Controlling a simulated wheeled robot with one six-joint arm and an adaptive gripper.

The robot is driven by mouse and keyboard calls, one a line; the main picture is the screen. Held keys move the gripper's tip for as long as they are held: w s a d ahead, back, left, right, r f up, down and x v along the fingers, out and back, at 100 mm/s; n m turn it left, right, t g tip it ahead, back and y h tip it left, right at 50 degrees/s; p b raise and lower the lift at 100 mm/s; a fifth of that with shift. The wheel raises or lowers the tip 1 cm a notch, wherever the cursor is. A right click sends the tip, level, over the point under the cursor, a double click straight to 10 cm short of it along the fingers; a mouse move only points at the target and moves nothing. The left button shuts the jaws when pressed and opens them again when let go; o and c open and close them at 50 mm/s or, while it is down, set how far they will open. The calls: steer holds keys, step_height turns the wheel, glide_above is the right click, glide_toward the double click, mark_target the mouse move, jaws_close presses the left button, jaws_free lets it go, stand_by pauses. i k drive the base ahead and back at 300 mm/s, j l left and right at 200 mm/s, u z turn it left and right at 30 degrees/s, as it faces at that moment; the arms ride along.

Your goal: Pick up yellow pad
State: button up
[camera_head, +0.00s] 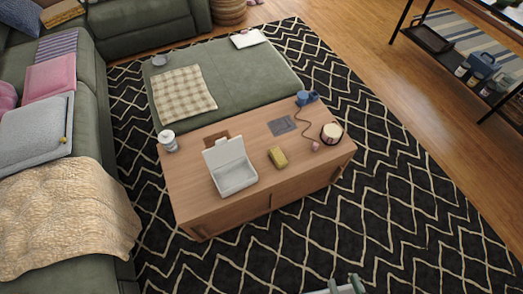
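The yellow pad (278,157) is a small, rounded yellow block. It lies on the bare wooden top of the coffee table (185,190), near the table's front edge and right of an open white box. My gripper (345,286) shows only in part at the bottom edge of the view. Its two fingertips stand apart with nothing seen between them. It is well in front of the table, apart from the pad. The rest of it is cut off.
The white box (236,179) has its lid raised. A grey flat piece (282,126), a dark-rimmed round cup (331,133), a blue mug (304,98) and a white jar (168,140) share the tabletop. A green sofa (85,155) stands left. Patterned rug lies clear in front.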

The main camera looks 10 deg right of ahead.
mark_target(276, 155)
steer(key=i+l+u, duration=0.2)
steer(key=i+l, duration=0.3)
steer(key=i+l+u, duration=0.2)
steer(key=i+l, duration=0.3)
steer(key=l+u, duration=0.1)
steer(key=u, duration=1.05)
